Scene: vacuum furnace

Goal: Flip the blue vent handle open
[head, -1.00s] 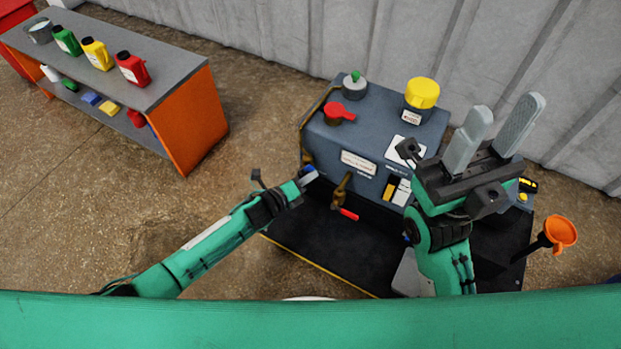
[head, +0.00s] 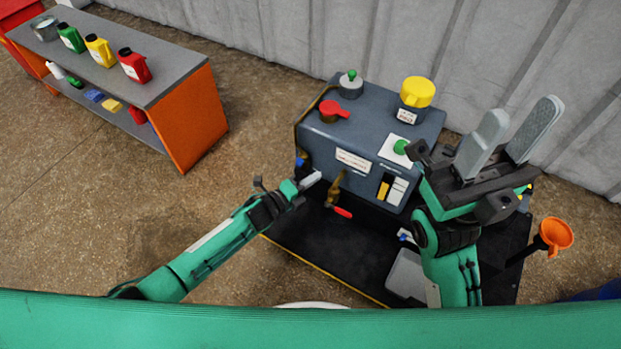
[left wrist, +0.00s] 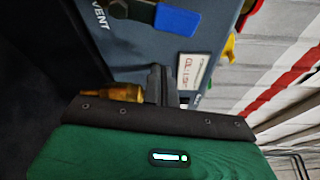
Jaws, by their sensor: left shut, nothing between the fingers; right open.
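The blue vent handle (head: 300,162) is on the left side of the grey-blue machine (head: 360,145), small in the head view. In the left wrist view the blue handle (left wrist: 178,20) shows large at the top, beside the "VENT" lettering. My left gripper (head: 316,178) is shut and empty, just below and right of the handle in the head view. Its fingers (left wrist: 162,82) show apart from the handle in the left wrist view. My right gripper (head: 523,120) is open and empty, raised at the machine's right.
A brass valve with a red handle (head: 342,212) sits close beside my left gripper. The machine's top carries a red handle (head: 334,108) and a yellow cap (head: 417,92). An orange funnel (head: 556,234) is at right. A shelf bench (head: 165,85) stands at left, with clear floor between.

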